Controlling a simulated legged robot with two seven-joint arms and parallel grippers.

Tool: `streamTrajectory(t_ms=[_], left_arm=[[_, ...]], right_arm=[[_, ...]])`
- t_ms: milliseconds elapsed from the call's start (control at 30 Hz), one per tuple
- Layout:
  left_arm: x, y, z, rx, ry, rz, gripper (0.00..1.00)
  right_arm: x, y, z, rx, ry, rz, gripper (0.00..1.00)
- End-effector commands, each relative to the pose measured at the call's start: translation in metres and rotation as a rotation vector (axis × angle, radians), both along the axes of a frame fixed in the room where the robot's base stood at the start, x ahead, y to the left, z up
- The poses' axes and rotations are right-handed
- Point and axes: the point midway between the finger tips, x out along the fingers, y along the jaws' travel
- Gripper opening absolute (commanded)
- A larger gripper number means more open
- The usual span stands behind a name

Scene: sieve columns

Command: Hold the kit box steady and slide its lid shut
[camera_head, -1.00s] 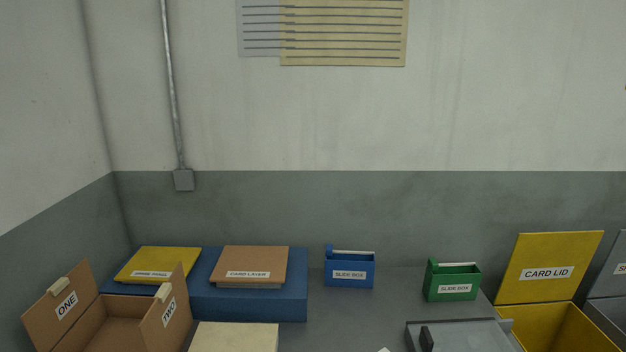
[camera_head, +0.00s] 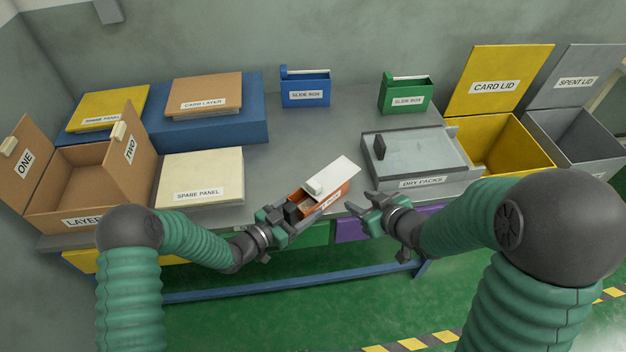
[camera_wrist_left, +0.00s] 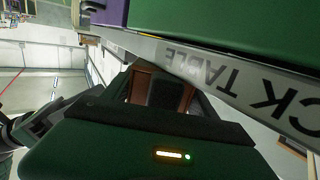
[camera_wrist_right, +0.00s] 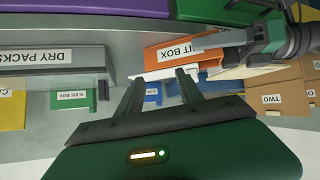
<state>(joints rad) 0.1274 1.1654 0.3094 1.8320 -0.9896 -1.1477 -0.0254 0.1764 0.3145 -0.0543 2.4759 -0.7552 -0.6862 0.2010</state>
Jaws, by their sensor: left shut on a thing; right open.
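The kit box (camera_head: 338,199) is orange and sits at the table's front edge, turned at an angle. Its white lid (camera_head: 340,172), with a small raised block, sits on top and sticks out past the box at the back right. My left gripper (camera_head: 293,211) is shut on the box's near left end. The right wrist view shows the box's labelled side (camera_wrist_right: 182,50) and my left gripper at its right end. My right gripper (camera_head: 359,203) is open and empty, just right of the box and apart from it.
A grey dry packs case (camera_head: 415,155) stands right of the box, and a cream spare panel (camera_head: 200,178) lies left. Blue (camera_head: 305,88) and green (camera_head: 406,94) slide boxes stand behind. Bare table (camera_head: 320,130) lies between.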

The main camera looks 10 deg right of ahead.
Motion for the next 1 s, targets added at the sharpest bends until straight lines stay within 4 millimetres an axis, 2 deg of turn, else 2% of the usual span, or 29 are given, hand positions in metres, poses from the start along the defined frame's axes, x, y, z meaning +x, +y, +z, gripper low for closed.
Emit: streamTrajectory(t_ms=[133,267,367,800,1000], left_arm=[[0.000,0.000,-0.001,0.001,0.002,0.000,0.45],[-0.001,0.000,-0.001,0.001,0.002,0.000,0.45],[-0.001,0.000,-0.001,0.001,0.002,0.000,0.45],[-0.001,0.000,-0.001,0.002,0.001,0.000,0.45],[-0.001,0.000,-0.001,0.002,0.001,0.001,0.45]], right_arm=[[0.002,0.029,0.013,0.121,-0.114,0.158,0.44],[0.000,0.042,0.020,0.177,-0.151,0.221,0.44],[0.006,0.048,0.017,0.185,-0.157,0.232,0.44],[0.078,0.098,-0.019,0.182,-0.157,0.230,0.44],[0.090,0.105,-0.025,0.182,-0.157,0.227,0.44]])
